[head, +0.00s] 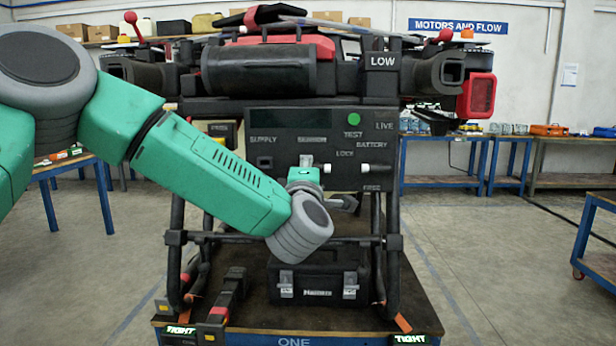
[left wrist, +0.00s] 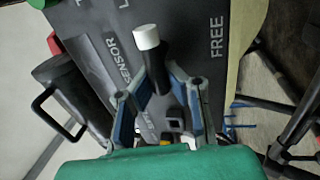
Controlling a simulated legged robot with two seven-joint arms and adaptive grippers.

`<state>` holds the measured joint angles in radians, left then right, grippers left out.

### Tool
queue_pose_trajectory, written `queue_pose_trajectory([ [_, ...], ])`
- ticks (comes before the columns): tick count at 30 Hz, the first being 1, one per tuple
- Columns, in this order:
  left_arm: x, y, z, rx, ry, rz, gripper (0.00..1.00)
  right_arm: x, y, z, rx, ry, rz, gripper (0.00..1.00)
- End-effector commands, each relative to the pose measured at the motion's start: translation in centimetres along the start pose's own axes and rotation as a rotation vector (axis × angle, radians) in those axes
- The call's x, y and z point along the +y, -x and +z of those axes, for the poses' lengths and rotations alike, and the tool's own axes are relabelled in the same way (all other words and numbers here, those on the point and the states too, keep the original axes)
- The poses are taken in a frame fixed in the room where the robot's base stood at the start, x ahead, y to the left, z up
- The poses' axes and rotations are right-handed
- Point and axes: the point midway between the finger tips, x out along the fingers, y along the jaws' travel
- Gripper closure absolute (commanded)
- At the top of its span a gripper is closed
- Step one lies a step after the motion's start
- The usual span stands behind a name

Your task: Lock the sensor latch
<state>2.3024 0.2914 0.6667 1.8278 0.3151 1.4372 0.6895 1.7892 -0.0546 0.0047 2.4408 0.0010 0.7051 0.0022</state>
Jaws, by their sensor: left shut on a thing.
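The dark control panel (head: 330,125) on the drone's front carries the words SENSOR, LOCK and FREE. The sensor latch, a black lever with a white tip (left wrist: 147,38), stands between my left gripper's fingers (left wrist: 158,95) in the left wrist view. FREE is printed to the right of the lever there, SENSOR to the left. In the head view a white tip (head: 364,168) shows between LOCK above and FREE below. My left gripper (head: 322,184) is at the panel, shut on the lever; its body hides part of the panel. My right gripper is not in view.
The drone's dark legs (head: 394,255) flank the panel and stand on a bench top labelled ONE. A black case (head: 318,278) sits under my left wrist. A green light (head: 354,119) is by TEST.

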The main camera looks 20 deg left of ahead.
Motion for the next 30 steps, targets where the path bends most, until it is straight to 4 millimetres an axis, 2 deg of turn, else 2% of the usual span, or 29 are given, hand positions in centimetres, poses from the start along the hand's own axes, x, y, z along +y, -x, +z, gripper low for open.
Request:
queue_pose_trajectory([
  [1, -1.07, 0.36, 0.12, -0.003, 0.006, -0.018, 1.0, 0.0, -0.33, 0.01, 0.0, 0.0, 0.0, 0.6],
  [19, -1.07, 0.34, 0.13, 0.005, 0.041, -0.02, 1.0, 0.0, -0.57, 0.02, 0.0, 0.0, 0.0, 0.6],
  [21, -1.07, 0.33, 0.11, 0.005, 0.041, -0.02, 0.73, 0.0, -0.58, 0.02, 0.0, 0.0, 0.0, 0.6],
  [22, -1.04, 0.32, 0.1, 0.006, 0.041, -0.019, 0.66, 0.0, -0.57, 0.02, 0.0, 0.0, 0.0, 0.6],
  [30, -0.56, 0.19, 0.06, 0.007, 0.044, -0.009, 0.66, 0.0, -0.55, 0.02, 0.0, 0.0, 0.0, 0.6],
])
